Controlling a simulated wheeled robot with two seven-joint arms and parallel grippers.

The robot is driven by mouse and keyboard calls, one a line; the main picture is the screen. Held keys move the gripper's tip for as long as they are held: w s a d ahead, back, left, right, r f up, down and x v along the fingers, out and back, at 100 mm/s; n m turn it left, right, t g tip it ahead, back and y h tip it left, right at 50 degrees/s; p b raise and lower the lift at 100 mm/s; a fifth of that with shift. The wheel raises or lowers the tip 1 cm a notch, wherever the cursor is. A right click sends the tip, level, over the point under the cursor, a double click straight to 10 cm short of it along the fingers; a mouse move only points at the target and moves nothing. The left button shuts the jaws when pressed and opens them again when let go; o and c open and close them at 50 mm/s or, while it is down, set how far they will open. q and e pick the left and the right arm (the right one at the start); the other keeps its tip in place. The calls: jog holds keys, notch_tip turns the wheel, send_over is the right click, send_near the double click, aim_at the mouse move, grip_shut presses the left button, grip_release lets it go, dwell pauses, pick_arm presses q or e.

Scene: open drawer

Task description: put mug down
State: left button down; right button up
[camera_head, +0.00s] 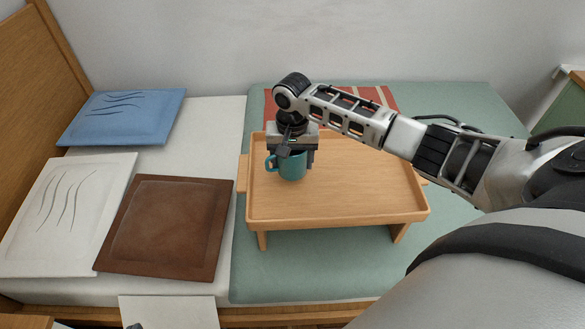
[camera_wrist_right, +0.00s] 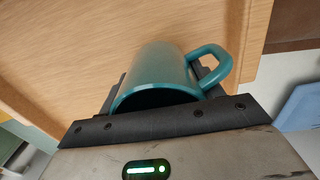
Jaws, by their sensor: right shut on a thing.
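A teal mug (camera_head: 291,166) is in my right gripper (camera_head: 293,152), over the left part of a wooden bed tray (camera_head: 345,200). The mug is upright, with its handle to the left in the head view. In the right wrist view the mug (camera_wrist_right: 160,78) sits between the dark fingers (camera_wrist_right: 165,112), its handle at the upper right and the tray's wood (camera_wrist_right: 90,45) beyond it. My right gripper is shut on the mug. I cannot tell whether the mug's base touches the tray.
The tray stands on short legs on a green blanket (camera_head: 300,275) on the bed. Blue (camera_head: 122,115), white (camera_head: 65,212) and brown (camera_head: 165,228) cushions lie to the left. A red patterned cloth (camera_head: 380,95) lies behind the tray. The tray's middle and right are bare.

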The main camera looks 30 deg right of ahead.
aim_at(292, 169)
notch_tip(292, 169, down, 3)
jog(key=shift+f, duration=0.1)
pick_arm(q)
jog(key=shift+s+f, duration=0.1)
jog(key=shift+f, duration=0.1)
pick_arm(e)
jog(key=o, duration=1.2)
pick_arm(q)
jog(key=shift+a+r+p, duration=0.1)
jog(key=shift+r+p, duration=0.3)
jog(key=shift+p, duration=0.35)
pick_arm(e)
notch_tip(292, 169, up, 12)
jog(key=shift+r, duration=0.1)
